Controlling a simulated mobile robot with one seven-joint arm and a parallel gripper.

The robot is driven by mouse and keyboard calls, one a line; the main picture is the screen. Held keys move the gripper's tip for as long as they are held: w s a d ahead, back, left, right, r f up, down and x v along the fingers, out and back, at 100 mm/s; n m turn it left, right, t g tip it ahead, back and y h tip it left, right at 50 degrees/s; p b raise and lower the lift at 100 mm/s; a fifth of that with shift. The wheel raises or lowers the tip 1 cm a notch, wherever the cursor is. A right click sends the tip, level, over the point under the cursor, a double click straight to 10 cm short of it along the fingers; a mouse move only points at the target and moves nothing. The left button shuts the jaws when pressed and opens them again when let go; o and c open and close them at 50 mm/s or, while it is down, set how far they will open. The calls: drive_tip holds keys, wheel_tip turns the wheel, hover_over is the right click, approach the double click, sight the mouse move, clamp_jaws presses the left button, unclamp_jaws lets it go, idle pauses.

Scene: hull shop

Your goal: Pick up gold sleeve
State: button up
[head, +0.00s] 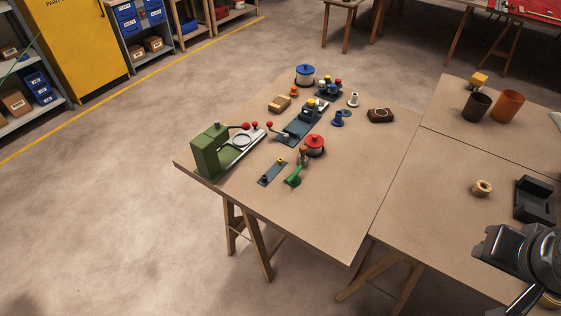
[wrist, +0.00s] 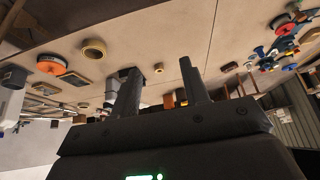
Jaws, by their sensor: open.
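The gold sleeve (head: 482,187) is a short tan-gold ring on the right-hand table (head: 430,230), with a dark hole in its top. In the wrist view a small gold ring that appears to be this sleeve (wrist: 158,68) shows between my fingers, some way beyond them. My gripper (head: 482,250) is at the lower right of the head view, nearer the camera than the sleeve and apart from it. In the wrist view my gripper (wrist: 158,70) has its two fingers spread with nothing between them.
A black holder (head: 535,200) stands right of the sleeve. The left table holds a green press (head: 212,152) and several small parts. Table around the sleeve is bare.

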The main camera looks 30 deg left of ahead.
drive_tip(key=w+a+n+y, duration=0.1)
drive_tip(key=w+a, duration=1)
drive_tip(key=w, duration=0.3)
drive_tip(key=n+g, duration=0.2)
drive_tip(key=n, duration=0.2)
hover_over(280, 159)
drive_tip(key=s+d, duration=0.2)
drive_tip(key=s, duration=0.1)
drive_tip(key=shift+y, duration=0.4)
drive_tip(key=f, duration=2.5)
drive_tip(key=shift+w+a, duration=0.2)
drive_tip(key=shift+a, duration=0.05)
drive_tip(key=shift+t, duration=0.3)
drive_tip(key=shift+x, duration=3.1)
drive_tip(key=shift+a, duration=0.15)
drive_tip(key=shift+c, duration=0.3)
clamp_jaws()
